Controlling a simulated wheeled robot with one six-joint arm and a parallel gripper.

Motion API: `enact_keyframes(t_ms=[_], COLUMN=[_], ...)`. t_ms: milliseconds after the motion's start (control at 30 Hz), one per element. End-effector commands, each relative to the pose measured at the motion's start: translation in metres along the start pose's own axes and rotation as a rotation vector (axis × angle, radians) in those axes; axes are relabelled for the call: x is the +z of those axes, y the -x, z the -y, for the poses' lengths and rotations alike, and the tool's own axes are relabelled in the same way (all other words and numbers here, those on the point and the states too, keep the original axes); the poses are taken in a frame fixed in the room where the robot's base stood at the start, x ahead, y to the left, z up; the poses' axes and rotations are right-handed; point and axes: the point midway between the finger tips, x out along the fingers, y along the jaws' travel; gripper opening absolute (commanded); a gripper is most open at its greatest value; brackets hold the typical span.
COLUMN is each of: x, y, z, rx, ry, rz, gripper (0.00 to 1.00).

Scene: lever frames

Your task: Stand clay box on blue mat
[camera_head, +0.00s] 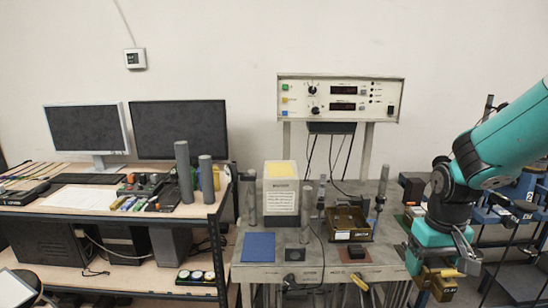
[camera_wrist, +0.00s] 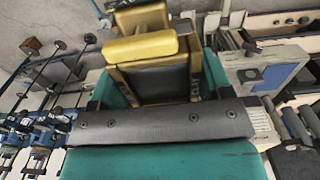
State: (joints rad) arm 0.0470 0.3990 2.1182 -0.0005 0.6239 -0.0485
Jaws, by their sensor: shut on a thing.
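My gripper (camera_head: 440,276) hangs low at the right, beside the table's right edge. It is shut on an ochre-brown thing, which I take to be the clay box (camera_head: 440,288). In the wrist view, ochre and yellow parts (camera_wrist: 141,47) show ahead of the teal gripper body. I cannot clearly tell box from fingers there. The blue mat (camera_head: 258,247) lies flat and bare at the table's front left, well to the left of my gripper.
A small black mat (camera_head: 293,254) lies beside the blue one. A grey post (camera_head: 305,227), a brown tray (camera_head: 347,236) and a pale box (camera_head: 281,200) stand behind. Blue lever frames stand farther right.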

Motion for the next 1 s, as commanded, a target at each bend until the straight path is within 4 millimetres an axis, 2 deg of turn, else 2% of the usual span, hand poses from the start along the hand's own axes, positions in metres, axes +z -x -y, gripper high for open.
enact_keyframes(t_ms=[367,467,567,700,800,900,1000], x=[0.0,0.001,0.004,0.012,0.018,0.024,0.027], y=[-0.072,-0.099,-0.137,-0.197,-0.23,-0.254,-0.268], z=[0.001,0.004,0.007,0.012,0.015,0.017,0.019], rx=[0.0,0.0,0.0,0.0,0.0,0.0,0.0], ry=[-0.006,-0.005,-0.005,-0.002,-0.002,-0.002,-0.002], rz=[0.003,0.004,0.007,0.008,0.006,0.003,0.001], gripper=[0.14,0.14,0.14,0.14,0.14,0.14,0.14])
